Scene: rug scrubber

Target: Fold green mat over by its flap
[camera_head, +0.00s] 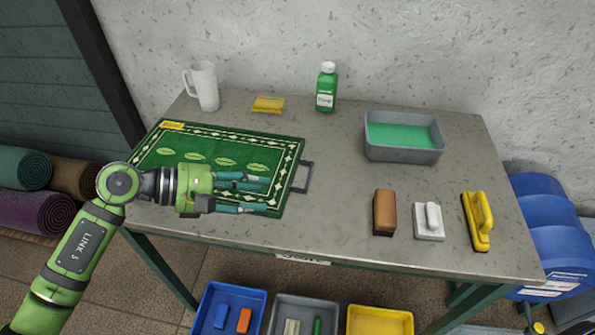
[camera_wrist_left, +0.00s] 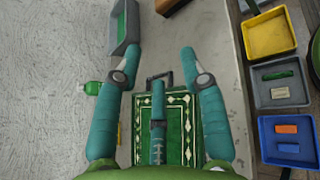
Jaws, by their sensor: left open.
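The green mat (camera_head: 165,143) lies flat on the left of the table, with a cream diamond border, leaf motifs and a yellow label at its far left corner. A dark loop-shaped flap (camera_head: 304,177) sticks out from its right edge. My left gripper (camera_head: 257,192) is open and empty over the near right part of the mat, its fingers pointing right toward the flap. The gripper hides part of the mat. In the left wrist view the flap (camera_wrist_left: 166,74) shows ahead between the spread fingers, with the mat (camera_wrist_left: 177,135) below them. My right gripper is out of view.
A white jug (camera_head: 205,87), yellow cloth (camera_head: 268,104) and green bottle (camera_head: 327,88) stand along the back. A grey tub (camera_head: 402,154) holds green liquid. A brown block (camera_head: 384,212), white scrubber (camera_head: 430,222) and yellow brush (camera_head: 478,222) lie at right. Bare table separates flap and block.

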